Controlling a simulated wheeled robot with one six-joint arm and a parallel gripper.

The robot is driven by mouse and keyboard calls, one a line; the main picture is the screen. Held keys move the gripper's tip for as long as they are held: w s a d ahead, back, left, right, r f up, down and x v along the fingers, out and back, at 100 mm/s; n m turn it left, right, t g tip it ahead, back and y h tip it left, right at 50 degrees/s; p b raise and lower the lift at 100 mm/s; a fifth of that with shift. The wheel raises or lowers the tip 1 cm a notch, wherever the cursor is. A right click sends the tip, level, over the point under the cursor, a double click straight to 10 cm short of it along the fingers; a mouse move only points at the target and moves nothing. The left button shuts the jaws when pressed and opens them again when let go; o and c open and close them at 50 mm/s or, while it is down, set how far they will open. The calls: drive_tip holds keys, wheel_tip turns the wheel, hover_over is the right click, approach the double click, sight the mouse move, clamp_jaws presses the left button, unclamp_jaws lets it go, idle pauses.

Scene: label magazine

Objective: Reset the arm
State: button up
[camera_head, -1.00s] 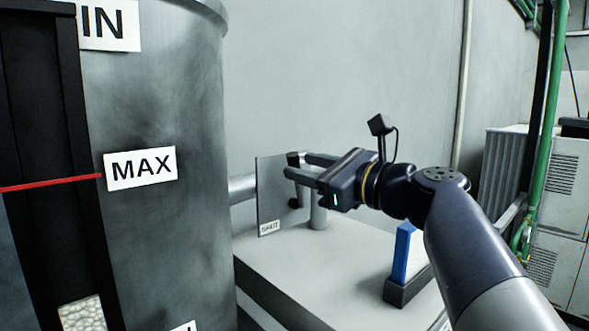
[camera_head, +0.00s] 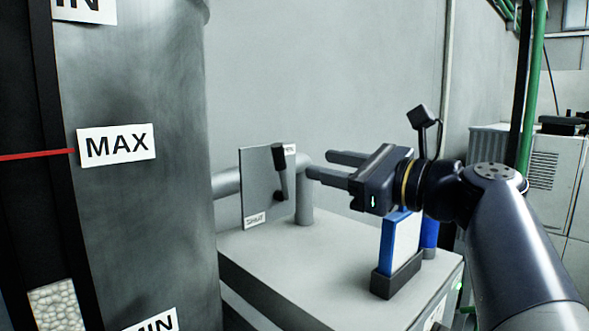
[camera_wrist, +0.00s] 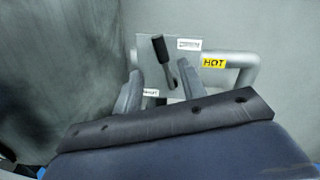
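My gripper (camera_head: 328,166) is open and empty, held above the grey cabinet and pointing left. Its two fingers lie to the right of a small black lever (camera_head: 280,174) on a grey plate, apart from it. The lever also shows beyond the fingers in the wrist view (camera_wrist: 162,58). The plate (camera_head: 256,180) has a label reading SHUT at its lower left; a label at its upper right is too small to read in the head view.
A large metal tank (camera_head: 140,220) with MAX and MIN labels stands at the left. A blue and white item (camera_head: 402,238) stands in a dark holder on the cabinet top (camera_head: 300,265), below my gripper. A pipe carries a yellow HOT label (camera_wrist: 214,63). Green pipes (camera_head: 533,90) are at the right.

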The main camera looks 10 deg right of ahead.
sight(280, 157)
drive_tip(key=shift+w+a, duration=0.1)
drive_tip(key=p+x, duration=0.3)
drive_tip(key=x, duration=0.7)
drive_tip(key=shift+w+a, duration=0.1)
drive_tip(key=shift+w, duration=0.05)
drive_tip(key=shift+w+a+f, duration=0.1)
drive_tip(key=shift+a, duration=0.05)
drive_tip(key=shift+b, duration=0.35)
drive_tip(key=shift+s+a+n, duration=0.1)
drive_tip(key=shift+s+n, duration=0.15)
drive_tip(key=shift+n, duration=0.05)
